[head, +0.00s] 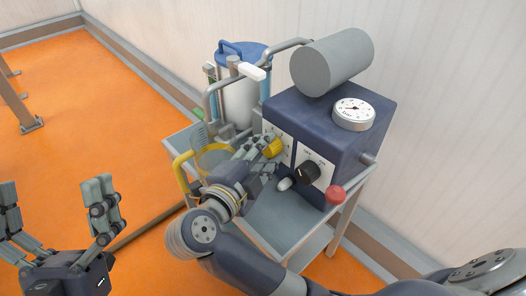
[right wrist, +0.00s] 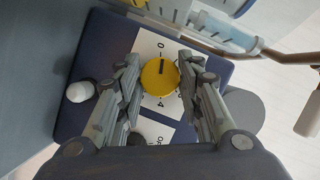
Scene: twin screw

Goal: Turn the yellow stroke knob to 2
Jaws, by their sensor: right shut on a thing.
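The yellow stroke knob (head: 273,147) is on the front face of a dark blue box (head: 283,108). The fingers hide part of the scale. My left gripper (head: 54,212) is open and empty, far left of the machine.
A black knob (head: 308,172), a white knob (head: 285,184) and a red button (head: 336,194) are on the box near my right gripper. A gauge (head: 354,112) and grey cylinder (head: 331,62) are on top. A blue-lidded tank (head: 239,98) stands behind. The orange floor (head: 95,120) is open at left.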

